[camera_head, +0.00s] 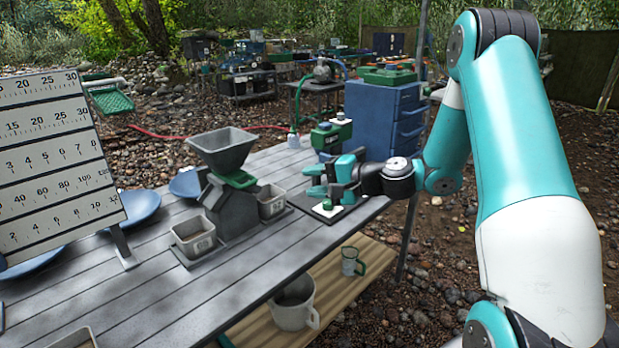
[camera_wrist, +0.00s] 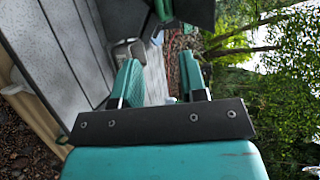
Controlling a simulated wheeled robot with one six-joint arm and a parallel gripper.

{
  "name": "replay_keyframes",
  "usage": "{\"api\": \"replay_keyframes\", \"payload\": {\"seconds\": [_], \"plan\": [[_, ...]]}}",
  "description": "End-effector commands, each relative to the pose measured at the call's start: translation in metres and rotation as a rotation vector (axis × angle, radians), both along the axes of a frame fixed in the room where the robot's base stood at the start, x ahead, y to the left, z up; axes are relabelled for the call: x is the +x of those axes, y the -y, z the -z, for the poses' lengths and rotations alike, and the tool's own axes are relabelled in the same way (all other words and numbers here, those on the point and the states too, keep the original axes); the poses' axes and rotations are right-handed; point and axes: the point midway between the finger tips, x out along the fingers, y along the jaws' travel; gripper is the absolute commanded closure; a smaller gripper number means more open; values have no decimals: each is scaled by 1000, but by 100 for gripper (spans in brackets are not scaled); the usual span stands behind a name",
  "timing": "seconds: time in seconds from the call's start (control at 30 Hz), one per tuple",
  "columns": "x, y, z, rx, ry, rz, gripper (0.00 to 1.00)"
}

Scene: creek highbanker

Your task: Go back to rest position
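My gripper (camera_head: 322,181) is at the right end of the grey table (camera_head: 250,285), just above a dark mat (camera_head: 346,207). In the wrist view my gripper (camera_wrist: 160,82) shows two teal fingers set apart, with nothing held between them. A green and grey device (camera_head: 331,135) stands right behind my gripper. A small white piece with a green knob (camera_head: 325,206) lies on the mat below the fingers. My arm reaches in from the right.
A grey hopper (camera_head: 222,150) stands left of my gripper, with a grey bin (camera_head: 195,237) and another bin (camera_head: 271,201) beside it. A scale board (camera_head: 50,160) stands at left. A blue drawer cabinet (camera_head: 384,120) is behind my wrist. A mug (camera_head: 294,305) sits on the lower shelf.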

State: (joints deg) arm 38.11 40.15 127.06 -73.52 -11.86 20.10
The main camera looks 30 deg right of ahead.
Motion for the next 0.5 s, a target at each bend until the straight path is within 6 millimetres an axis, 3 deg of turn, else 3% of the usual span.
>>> {"api": "replay_keyframes", "payload": {"seconds": [0.27, 0.37, 0.5], "plan": [[-1, -6, -4, -15, 0, -20, 61], [-7, -36, -19, -88, 1, -113, 61], [-42, -116, -58, -311, 4, -395, 61]]}}
